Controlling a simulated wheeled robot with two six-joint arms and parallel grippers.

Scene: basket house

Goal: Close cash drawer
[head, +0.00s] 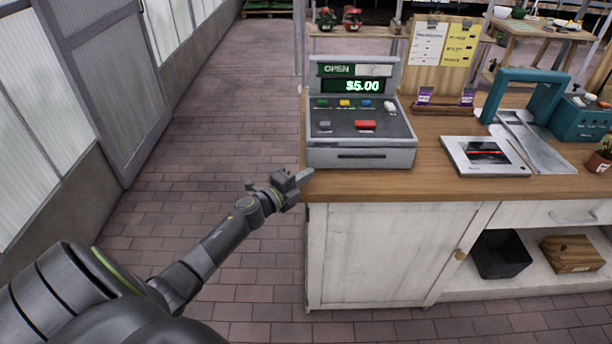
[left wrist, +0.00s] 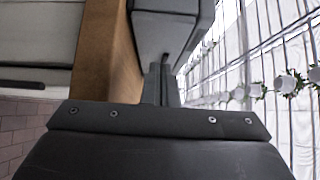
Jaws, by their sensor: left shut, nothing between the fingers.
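The grey cash register (head: 361,122) stands at the left end of the wooden counter, its display reading "OPEN" and "$5.00". Its cash drawer (head: 372,158), with a dark slot handle, is the low front part; it looks flush or nearly so, and I cannot tell if a small gap is left. My left gripper (head: 305,177) is shut and empty, at the counter's left front corner, just left of and below the drawer front. In the left wrist view its shut fingers (left wrist: 160,85) point at the grey register body (left wrist: 172,28). My right gripper is out of view.
White cabinet doors (head: 385,250) stand below. The brick floor (head: 220,130) to the left is clear.

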